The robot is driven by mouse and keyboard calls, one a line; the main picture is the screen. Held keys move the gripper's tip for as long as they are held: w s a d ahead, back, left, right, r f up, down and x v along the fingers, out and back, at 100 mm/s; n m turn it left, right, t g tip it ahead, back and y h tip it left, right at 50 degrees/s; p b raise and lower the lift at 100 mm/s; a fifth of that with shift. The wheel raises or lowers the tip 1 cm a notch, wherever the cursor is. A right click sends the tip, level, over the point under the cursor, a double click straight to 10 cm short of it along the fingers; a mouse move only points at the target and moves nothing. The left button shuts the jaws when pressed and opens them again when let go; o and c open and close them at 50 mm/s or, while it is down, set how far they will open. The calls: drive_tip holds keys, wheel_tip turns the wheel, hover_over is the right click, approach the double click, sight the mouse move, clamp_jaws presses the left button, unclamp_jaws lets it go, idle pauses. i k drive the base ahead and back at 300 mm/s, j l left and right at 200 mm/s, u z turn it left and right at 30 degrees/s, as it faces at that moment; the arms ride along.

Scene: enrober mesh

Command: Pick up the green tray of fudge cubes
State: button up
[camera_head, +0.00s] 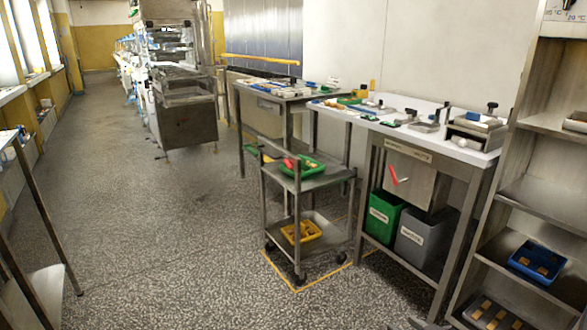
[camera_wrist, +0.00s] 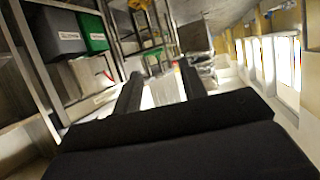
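A green tray (camera_head: 313,174) sits on the upper shelf of a metal cart in the head view. It holds small brownish-orange pieces and something red at its left side; the pieces are too small to make out well. In the wrist view, which is tilted and roughly upside down, a small green and yellow patch that looks like this tray (camera_wrist: 153,54) shows beyond the fingers. My gripper (camera_wrist: 159,77) shows two dark fingers spread apart with nothing between them. It is well away from the tray and is not visible in the head view.
The cart (camera_head: 314,183) stands beside a worktable (camera_head: 460,147) with green (camera_head: 383,215) and grey (camera_head: 414,238) bins beneath. A yellow tray (camera_head: 301,240) is on its lower shelf. A rack at right holds a blue tray (camera_head: 537,262). The speckled floor (camera_head: 170,240) left of the cart is clear.

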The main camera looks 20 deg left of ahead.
sight(309, 166)
drive_tip(key=i+j+u, duration=0.35)
drive_tip(key=i, duration=1.15)
drive_tip(key=i+u, duration=0.3)
drive_tip(key=i, duration=1.15)
